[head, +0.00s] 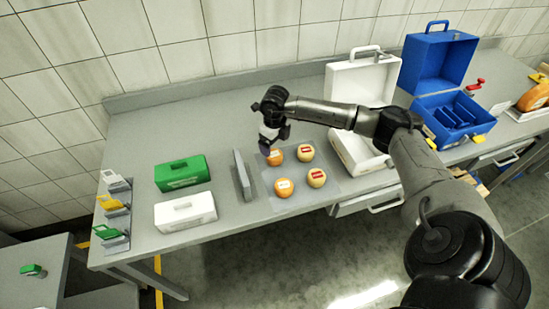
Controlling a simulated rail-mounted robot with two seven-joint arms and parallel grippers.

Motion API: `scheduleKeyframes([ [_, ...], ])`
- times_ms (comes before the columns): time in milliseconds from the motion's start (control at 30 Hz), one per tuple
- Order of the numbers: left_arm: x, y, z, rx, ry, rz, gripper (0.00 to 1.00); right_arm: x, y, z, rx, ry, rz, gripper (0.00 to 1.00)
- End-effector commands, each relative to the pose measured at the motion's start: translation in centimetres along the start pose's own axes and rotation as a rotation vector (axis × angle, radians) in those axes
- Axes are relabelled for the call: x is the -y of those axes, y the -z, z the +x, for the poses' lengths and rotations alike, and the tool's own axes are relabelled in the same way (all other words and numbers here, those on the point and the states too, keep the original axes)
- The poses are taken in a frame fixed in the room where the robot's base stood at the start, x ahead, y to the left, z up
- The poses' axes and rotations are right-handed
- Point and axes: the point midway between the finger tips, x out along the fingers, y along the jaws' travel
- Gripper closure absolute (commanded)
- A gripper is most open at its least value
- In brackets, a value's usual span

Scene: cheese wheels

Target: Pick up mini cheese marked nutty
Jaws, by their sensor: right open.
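Several mini cheeses stand on a pale mat (322,200) on the grey table. An orange one with a white label (276,156) is at the back left, close below my right gripper. Another orange one with a white label (284,188) is at the front left. A yellowish one with a red label (306,152) is at the back right, and a similar one (317,178) at the front right. The label words are too small to read. My right gripper (269,147) is open and empty, above and beside the back-left cheese. My left gripper is out of view.
A grey upright plate (243,175) stands left of the mat. A green box (182,174) and a white box (185,212) are further left. An open white case (360,83) and an open blue case (437,62) stand right, partly behind my right arm.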

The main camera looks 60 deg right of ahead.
Motion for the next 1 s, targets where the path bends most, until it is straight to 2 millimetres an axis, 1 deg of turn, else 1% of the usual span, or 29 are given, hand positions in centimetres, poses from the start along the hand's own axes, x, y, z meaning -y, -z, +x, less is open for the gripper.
scheduleKeyframes([
  [33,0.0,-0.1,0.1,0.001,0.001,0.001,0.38,0.0,0.0,0.7,0.0,0.0,0.001,0.07],
  [133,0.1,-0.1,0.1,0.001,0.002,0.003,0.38,0.0,0.0,1.6,0.0,0.0,0.001,0.07],
  [467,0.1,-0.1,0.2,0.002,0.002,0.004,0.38,0.0,-0.1,2.9,0.001,-0.001,0.001,0.07],
  [567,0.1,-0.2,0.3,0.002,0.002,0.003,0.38,-0.1,-0.2,3.9,0.0,0.0,0.0,0.07],
  [800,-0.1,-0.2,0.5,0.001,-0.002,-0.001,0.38,-0.1,-0.3,7.0,0.0,0.0,0.001,0.07],
  [900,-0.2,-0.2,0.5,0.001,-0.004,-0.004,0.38,-0.1,-0.3,7.4,0.002,-0.001,0.0,0.07],
  [1000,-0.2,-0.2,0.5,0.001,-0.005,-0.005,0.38,-0.1,-0.3,7.4,0.003,0.0,0.0,0.07],
])
